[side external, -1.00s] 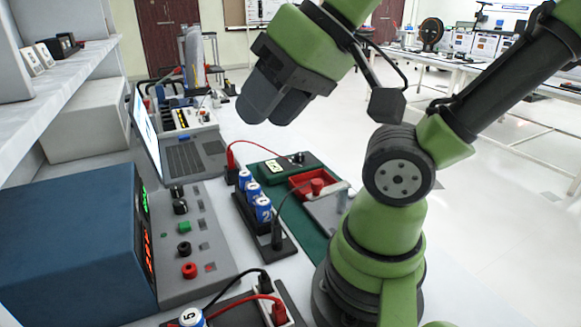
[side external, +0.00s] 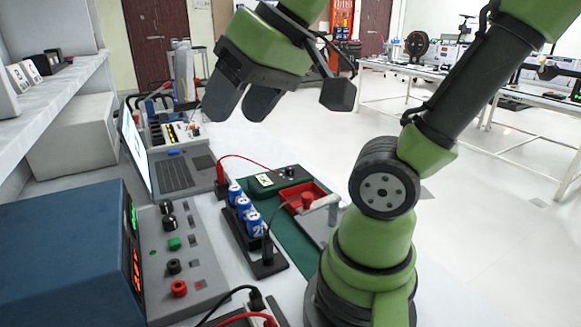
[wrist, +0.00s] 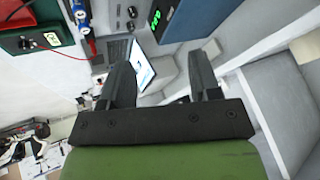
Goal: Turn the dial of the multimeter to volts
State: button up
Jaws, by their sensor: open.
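The multimeter (side external: 302,177) is a green box on the bench, with a small pale display (side external: 264,180) and a dark dial (side external: 290,172). The dial's setting is too small to read. In the wrist view the multimeter (wrist: 9,42) lies at the top left, with its dial (wrist: 28,43) near its edge and partly blurred. My gripper (side external: 241,106) is open and empty, in the air above and behind the multimeter in the side view. In the wrist view my gripper (wrist: 160,70) has its fingers spread, with nothing between them and the multimeter off to the left.
Blue batteries (side external: 242,207) stand in a black holder beside the multimeter, with a red lead (side external: 245,158) running above. A red tray (side external: 312,190) is in front of it. A laptop (side external: 185,172), a grey control panel (side external: 160,265) and a blue instrument (side external: 65,250) fill the left.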

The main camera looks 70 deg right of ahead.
jog(key=w+d+g+h, duration=0.1)
jog(key=w+d+g, duration=0.1)
jog(key=w+d, duration=0.6)
jog(key=g, duration=0.5)
send_over(290, 167)
jog(key=shift+m, duration=0.3)
notch_tip(290, 167, down, 20)
jog(key=shift+s+a+r, duration=0.1)
jog(key=shift+r, duration=0.15)
notch_tip(290, 167, down, 10)
jog(key=shift+r, duration=0.2)
jog(key=c, duration=0.9)
